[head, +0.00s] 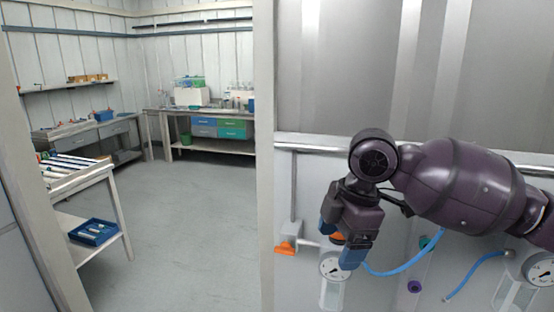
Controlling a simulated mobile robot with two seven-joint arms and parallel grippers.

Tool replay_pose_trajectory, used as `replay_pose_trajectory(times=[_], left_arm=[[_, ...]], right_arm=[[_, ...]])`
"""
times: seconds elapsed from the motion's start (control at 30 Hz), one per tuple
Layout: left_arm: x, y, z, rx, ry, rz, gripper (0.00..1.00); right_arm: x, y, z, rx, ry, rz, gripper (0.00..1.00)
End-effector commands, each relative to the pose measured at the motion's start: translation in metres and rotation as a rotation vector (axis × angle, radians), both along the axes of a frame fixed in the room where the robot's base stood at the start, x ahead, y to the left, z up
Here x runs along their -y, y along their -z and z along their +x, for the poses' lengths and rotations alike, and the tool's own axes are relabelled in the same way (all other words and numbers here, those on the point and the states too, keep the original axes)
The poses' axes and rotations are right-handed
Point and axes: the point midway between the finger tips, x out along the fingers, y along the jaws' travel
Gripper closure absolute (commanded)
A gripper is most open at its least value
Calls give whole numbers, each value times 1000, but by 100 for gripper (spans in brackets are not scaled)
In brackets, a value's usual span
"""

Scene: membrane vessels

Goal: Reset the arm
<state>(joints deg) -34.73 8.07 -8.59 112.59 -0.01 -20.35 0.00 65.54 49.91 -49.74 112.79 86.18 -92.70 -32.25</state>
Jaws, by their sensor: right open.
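My right arm comes in from the right edge of the head view, dark purple, bent down at the wrist. My right gripper (340,243) points down, its blue-tipped fingers apart. It is in front of the wall panel, just above a round gauge (334,266). Part of an orange piece (337,238) shows between or behind the fingers; I cannot tell whether they touch it. My left gripper is not in view.
An orange valve handle (286,248) is left of the gripper. A blue hose (405,266) and a second gauge (538,268) are to the right. A post (264,150) divides the panel from a room with open floor (190,220), benches and a blue tray (93,232).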

Motion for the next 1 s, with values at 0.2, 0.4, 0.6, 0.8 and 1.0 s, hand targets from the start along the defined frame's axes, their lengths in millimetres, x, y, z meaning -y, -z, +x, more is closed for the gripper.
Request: replay_pose_trajectory(times=[0.2, 0.4, 0.6, 0.8, 1.0], left_arm=[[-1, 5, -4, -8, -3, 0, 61], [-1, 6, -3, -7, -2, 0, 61], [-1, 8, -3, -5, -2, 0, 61], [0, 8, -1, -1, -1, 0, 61], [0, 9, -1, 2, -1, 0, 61]], right_arm=[[-22, 64, 5, 12, 128, 194, 20], [-35, 114, 8, 32, 284, 377, 20], [-36, 161, 8, 57, 467, 542, 20], [-24, 206, 3, 93, 671, 683, 20], [2, 251, -11, 147, 889, 786, 20]])
